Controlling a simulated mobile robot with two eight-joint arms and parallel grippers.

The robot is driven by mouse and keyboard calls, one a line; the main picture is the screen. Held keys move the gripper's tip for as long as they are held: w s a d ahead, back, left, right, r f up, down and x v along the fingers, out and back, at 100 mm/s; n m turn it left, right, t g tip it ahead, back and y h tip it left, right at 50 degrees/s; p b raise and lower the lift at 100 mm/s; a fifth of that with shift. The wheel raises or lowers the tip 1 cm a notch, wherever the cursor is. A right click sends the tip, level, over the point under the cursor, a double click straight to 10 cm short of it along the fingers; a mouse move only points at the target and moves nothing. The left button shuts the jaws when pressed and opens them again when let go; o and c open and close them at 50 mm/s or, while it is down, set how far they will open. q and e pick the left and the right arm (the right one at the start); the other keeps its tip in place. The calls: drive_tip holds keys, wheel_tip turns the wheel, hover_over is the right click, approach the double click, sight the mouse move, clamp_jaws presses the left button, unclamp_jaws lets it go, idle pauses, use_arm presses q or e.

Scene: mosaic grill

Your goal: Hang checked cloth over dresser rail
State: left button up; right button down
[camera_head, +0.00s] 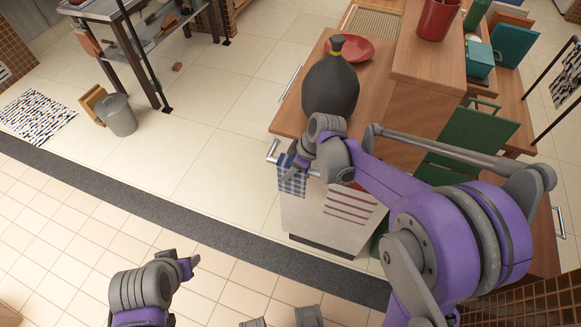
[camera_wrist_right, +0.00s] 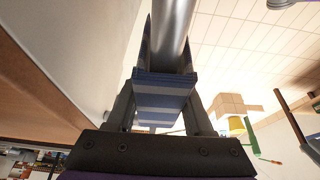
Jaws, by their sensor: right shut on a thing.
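The blue-and-white checked cloth (camera_head: 292,182) hangs in front of the white face of the dresser (camera_head: 308,215), just under my right gripper (camera_head: 299,162). My right gripper is shut on the cloth. The metal rail (camera_head: 272,151) runs along the dresser's upper front edge, right at the gripper. In the right wrist view the folded cloth (camera_wrist_right: 164,90) sits between the two fingers, with the rail (camera_wrist_right: 172,30) just beyond it. I cannot tell how much cloth lies behind the rail. My left gripper (camera_head: 192,264) is low at the left, away from the dresser; its jaw opening is unclear.
A dark vase (camera_head: 331,85) and a red plate (camera_head: 357,49) stand on the wooden top. A red-striped cloth (camera_head: 350,203) hangs on the same front, right of the checked one. A grey bin (camera_head: 118,115) stands far left. The tiled floor left of the dresser is clear.

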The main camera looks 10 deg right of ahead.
drive_tip(key=shift+c, duration=1)
unclamp_jaws()
drive_tip(key=p+v, duration=0.1)
drive_tip(key=v, duration=0.9)
drive_tip(key=shift+d+r, duration=0.15)
drive_tip(key=shift+r, duration=0.25)
drive_tip(key=s+d+f+m+t+h, duration=0.1)
drive_tip(key=s+m+h, duration=0.1)
drive_tip(key=s+m, duration=0.3)
drive_tip(key=s+d+m+t+h+p, duration=0.1)
drive_tip(key=s+m, duration=0.5)
drive_tip(key=s, duration=0.8)
drive_tip(key=shift+f+t+h, duration=0.4)
drive_tip(key=shift+d, duration=0.1)
